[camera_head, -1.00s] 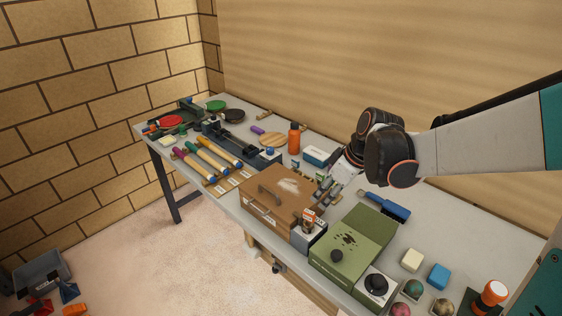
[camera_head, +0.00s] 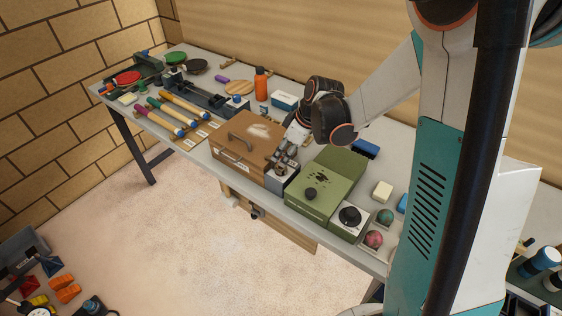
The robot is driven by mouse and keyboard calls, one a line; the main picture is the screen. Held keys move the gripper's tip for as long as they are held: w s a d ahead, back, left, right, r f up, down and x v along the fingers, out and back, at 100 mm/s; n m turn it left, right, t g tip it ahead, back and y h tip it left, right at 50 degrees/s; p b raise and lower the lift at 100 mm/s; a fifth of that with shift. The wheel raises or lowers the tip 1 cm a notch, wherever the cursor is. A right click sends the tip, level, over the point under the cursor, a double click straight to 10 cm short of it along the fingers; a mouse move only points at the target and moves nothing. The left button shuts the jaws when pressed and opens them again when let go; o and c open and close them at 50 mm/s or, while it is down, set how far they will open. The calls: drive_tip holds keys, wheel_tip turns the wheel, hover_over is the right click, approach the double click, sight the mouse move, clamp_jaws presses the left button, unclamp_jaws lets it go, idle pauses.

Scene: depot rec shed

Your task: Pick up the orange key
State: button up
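My gripper (camera_head: 281,162) is low over a small grey block (camera_head: 276,182) between the brown box and the green box. The fingers point down at the block's top. They are too small and dark to tell whether they are open or shut, or whether they touch anything. I cannot make out an orange key in this view; the gripper covers most of the top of the grey block, where a small orange-and-white item showed earlier.
A brown box (camera_head: 236,155) with a handle stands left of my gripper, a green box (camera_head: 322,187) with a dark knob right of it. An orange bottle (camera_head: 261,83) and blue-and-white box (camera_head: 285,100) stand behind. A blue brush (camera_head: 366,149) lies behind the green box.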

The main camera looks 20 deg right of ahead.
sight(283, 154)
drive_tip(key=x, duration=0.4)
drive_tip(key=shift+d+b, duration=0.15)
drive_tip(key=shift+b, duration=0.2)
clamp_jaws()
drive_tip(key=shift+r, duration=0.1)
